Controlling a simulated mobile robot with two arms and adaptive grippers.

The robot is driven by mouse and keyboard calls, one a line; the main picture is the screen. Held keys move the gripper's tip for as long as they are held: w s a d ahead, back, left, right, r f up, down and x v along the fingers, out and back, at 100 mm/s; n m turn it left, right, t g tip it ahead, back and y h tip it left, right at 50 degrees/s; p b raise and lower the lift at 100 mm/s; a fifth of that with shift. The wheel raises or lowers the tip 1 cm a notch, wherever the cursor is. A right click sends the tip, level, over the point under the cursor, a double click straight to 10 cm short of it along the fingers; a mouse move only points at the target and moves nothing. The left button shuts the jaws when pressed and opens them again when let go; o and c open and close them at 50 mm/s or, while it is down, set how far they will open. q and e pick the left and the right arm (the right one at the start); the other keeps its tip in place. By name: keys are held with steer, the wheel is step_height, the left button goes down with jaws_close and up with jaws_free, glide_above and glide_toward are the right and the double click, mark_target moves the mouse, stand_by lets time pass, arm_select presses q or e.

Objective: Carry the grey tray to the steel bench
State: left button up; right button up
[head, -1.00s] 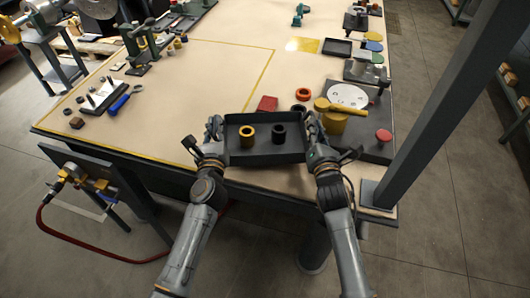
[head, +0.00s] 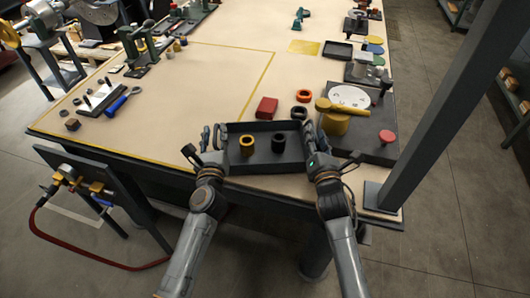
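The dark grey tray (head: 264,168) is level at the front of the workbench, its near side close to the bench's front edge. It holds a yellow ring-shaped part (head: 247,145) and a black ring-shaped part (head: 279,143), standing apart. My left gripper (head: 213,137) is at the tray's left side wall and my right gripper (head: 309,137) is at its right side wall. Both appear shut on those walls, though the fingertips are small and partly hidden. I cannot tell how far the tray is above the bench top. No steel bench can be made out with certainty.
Behind the tray are a red block (head: 267,108), an orange ring (head: 304,97) and a dark ring (head: 299,112). A grey plate (head: 376,150) with a yellow mallet-like part is close on the right. A dark post (head: 440,110) rises at right.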

arm_select(q)
steer(key=shift+s+d+f, duration=0.1)
steer(key=shift+s, duration=0.4)
arm_select(e)
steer(key=shift+s, duration=0.55)
steer(key=s, duration=0.7)
steer(key=s+d, duration=0.1)
steer(key=s, duration=0.3)
arm_select(q)
steer(key=s, duration=1.1)
steer(key=shift+d, duration=0.45)
